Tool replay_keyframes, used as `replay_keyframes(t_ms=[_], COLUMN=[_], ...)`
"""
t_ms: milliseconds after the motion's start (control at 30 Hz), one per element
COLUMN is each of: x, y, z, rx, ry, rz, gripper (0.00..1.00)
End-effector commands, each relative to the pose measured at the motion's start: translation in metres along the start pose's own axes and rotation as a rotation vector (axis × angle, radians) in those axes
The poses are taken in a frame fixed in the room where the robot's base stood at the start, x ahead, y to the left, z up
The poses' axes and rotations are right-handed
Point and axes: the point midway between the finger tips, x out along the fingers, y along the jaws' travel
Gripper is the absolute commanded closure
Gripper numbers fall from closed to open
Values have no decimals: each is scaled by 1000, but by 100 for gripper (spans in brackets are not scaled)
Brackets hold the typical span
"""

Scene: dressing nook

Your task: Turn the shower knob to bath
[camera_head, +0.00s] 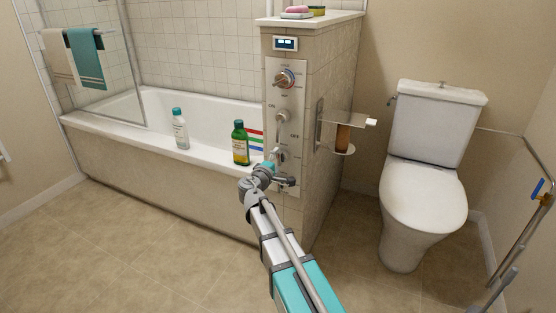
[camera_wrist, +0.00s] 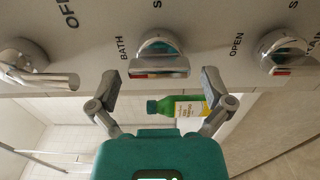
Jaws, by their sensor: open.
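The shower knob (camera_wrist: 160,50) is a round chrome knob on the wall panel. In the wrist view the label BATH is left of it, and a label starting with S is above it, cut off by the frame. My gripper (camera_wrist: 160,86) is open and empty, with one fingertip on each side below the knob, apart from it. In the head view the shower knob (camera_head: 282,155) sits low on the tiled pillar's panel (camera_head: 291,104), partly behind my gripper (camera_head: 272,168).
A chrome lever (camera_wrist: 38,66) by OFF and another knob (camera_wrist: 285,50) by OPEN flank the shower knob. A green bottle (camera_head: 240,143) and a white bottle (camera_head: 180,129) stand on the bathtub rim (camera_head: 100,123).

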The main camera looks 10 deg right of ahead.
Motion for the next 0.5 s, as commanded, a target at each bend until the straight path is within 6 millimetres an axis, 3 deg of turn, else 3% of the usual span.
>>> replay_keyframes(t_ms=[500], x=[-78], y=[0], z=[1], rx=[0], ry=[2], rz=[0], gripper=[0])
